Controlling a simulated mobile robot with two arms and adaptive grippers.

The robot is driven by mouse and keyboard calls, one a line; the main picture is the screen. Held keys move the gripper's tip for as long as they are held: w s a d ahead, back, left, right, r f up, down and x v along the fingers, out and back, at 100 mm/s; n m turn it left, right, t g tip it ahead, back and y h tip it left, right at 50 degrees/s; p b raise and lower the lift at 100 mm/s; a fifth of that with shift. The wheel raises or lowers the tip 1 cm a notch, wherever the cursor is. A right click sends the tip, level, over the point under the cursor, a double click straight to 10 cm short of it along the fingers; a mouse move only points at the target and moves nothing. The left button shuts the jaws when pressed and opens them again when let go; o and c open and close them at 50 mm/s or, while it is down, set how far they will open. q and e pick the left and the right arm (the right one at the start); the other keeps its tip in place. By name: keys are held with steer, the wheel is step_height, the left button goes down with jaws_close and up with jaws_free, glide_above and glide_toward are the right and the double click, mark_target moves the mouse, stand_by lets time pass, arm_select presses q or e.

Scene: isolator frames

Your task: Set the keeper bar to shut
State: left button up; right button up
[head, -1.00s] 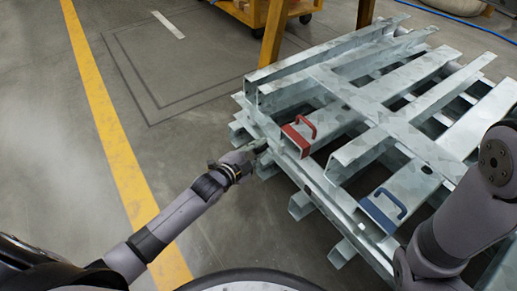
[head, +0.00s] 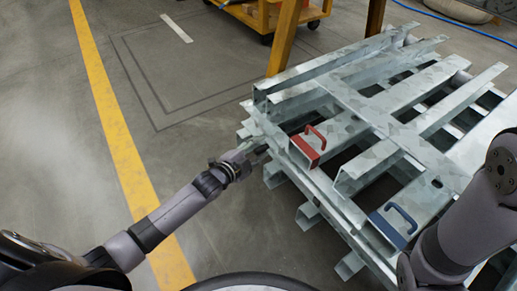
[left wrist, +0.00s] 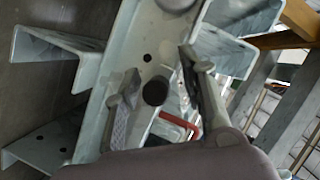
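A stack of galvanised steel beams (head: 365,112) lies on the floor. A beam end with a red block and handle (head: 308,148) is near its left side, and one with a blue block and handle (head: 393,225) is nearer the front. I cannot tell which part is the keeper bar. My left gripper (head: 262,151) is at the stack's left edge, left of the red handle. In the left wrist view my left gripper (left wrist: 160,95) is open, its fingers either side of a dark round spot on a beam face. The red handle (left wrist: 180,122) is partly hidden there. My right gripper is out of view.
A yellow cart (head: 270,18) and an orange post (head: 284,38) stand behind the stack. A blue hose (head: 440,18) lies at the back right. The floor left of the stack is clear, with a yellow line (head: 120,140). Beam ends jut out low at the stack's left.

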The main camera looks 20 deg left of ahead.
arm_select(q)
steer(key=shift+d, duration=0.1)
steer(key=shift+s, duration=0.25)
steer(key=v, duration=1.1)
steer(key=shift+s+a, duration=0.2)
steer(key=shift+s, duration=0.05)
steer(key=shift+r, duration=0.1)
